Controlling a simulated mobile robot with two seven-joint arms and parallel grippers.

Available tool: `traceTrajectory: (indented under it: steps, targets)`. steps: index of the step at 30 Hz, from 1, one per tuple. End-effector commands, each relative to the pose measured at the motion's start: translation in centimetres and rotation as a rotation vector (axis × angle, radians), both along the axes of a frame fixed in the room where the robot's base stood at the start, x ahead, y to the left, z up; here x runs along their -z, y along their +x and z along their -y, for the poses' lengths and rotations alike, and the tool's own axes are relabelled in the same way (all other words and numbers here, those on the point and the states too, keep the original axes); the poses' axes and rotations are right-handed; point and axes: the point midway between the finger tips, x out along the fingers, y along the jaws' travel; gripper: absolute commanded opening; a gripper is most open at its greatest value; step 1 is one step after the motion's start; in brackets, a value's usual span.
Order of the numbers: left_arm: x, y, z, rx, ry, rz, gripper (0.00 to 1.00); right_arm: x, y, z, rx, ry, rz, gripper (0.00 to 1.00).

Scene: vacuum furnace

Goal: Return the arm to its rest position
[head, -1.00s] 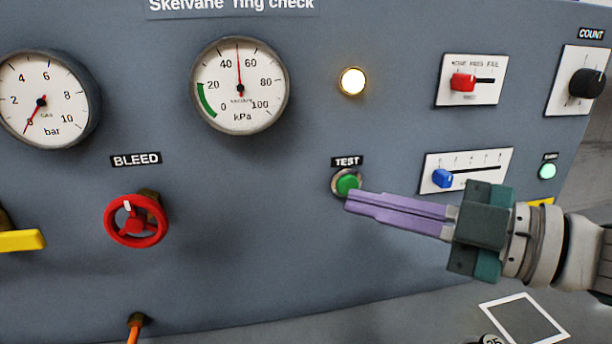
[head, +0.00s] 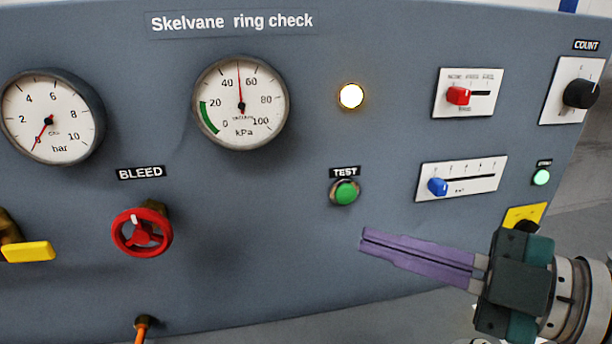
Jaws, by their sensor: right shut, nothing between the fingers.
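My right gripper (head: 364,240) reaches in from the right edge, with long purple fingers shut together and nothing between them. Its tips are in front of the grey panel (head: 270,230), below and a little right of the green TEST button (head: 347,192), and apart from it. My left gripper is not in view.
The panel carries a bar gauge (head: 52,116), a kPa gauge (head: 240,102) reading near 50, a lit lamp (head: 351,96), a red BLEED handwheel (head: 142,231), a yellow lever (head: 28,251), a red slider (head: 458,96), a blue slider (head: 438,187) and a black COUNT knob (head: 581,94).

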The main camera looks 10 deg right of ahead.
Motion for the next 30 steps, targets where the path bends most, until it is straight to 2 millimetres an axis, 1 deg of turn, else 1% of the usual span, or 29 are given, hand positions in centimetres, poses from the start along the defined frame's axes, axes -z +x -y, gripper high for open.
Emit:
traceTrajectory:
  steps: [13, 17, 20, 21, 24, 26, 29, 30]
  targets:
    - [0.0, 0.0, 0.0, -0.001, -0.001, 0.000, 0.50, 0.0, 0.1, 0.0, 0.002, 0.001, -0.002, 0.00]
    - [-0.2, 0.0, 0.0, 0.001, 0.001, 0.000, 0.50, -0.1, 0.4, -0.5, 0.067, 0.019, -0.039, 0.00]
    - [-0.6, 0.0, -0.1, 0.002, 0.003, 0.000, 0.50, 0.0, 1.0, -0.9, 0.198, 0.051, -0.124, 0.00]
    - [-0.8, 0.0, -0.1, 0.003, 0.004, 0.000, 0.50, 0.1, 1.1, -0.8, 0.268, 0.067, -0.177, 0.00]
    - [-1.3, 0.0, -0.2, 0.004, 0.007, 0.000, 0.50, 0.8, 0.6, 0.0, 0.459, 0.100, -0.345, 0.00]
    - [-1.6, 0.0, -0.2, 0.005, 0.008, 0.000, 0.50, 1.5, -0.4, 0.8, 0.572, 0.114, -0.458, 0.00]
    - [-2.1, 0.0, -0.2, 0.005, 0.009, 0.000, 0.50, 2.8, -3.1, 2.3, 0.742, 0.127, -0.666, 0.00]
    - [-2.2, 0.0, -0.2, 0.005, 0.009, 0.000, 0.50, 3.3, -4.5, 2.9, 0.803, 0.129, -0.750, 0.00]
